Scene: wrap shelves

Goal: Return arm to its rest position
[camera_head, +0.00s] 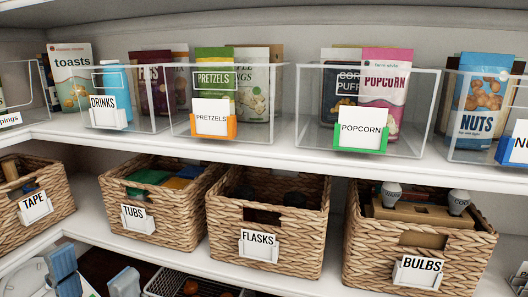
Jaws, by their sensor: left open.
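My left gripper (94,264) is at the bottom left, low in the picture in front of the bottom shelf area. Its two blue-grey finger pads stand apart with a gap between them, so it is open, and nothing shows between them. Part of its white body shows at the left, and the rest of the arm is cut off by the picture's edge. It appears clear of the woven baskets above it. My right gripper is not in view.
Woven baskets labelled TAPE (52,187), TUBS (185,208), FLASKS (300,243) and BULBS (465,250) fill the middle shelf (335,272). Clear bins with snack bags stand on the upper shelf (250,152). A wire basket (165,283) is below, near the gripper.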

